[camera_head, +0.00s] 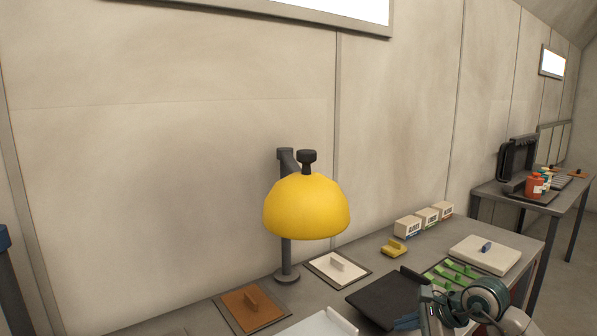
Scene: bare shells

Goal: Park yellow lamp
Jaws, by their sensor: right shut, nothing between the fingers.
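The yellow lamp (306,208) has a dome shade with a dark knob (307,157) on top. It hangs from a dark post (286,255) with a round foot on the grey table, near the wall. My right gripper (408,322) is at the bottom edge, right of and nearer than the lamp, and clear of it. It is shut and empty, and partly cut off by the frame. My left gripper is out of view.
On the table (376,247) are a brown pad (240,309), a white pad (350,268), a black plate (385,297), a yellow block (394,248), green pieces (460,269), a cream board (485,254) and small boxes (426,216). A second table (490,188) stands far right.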

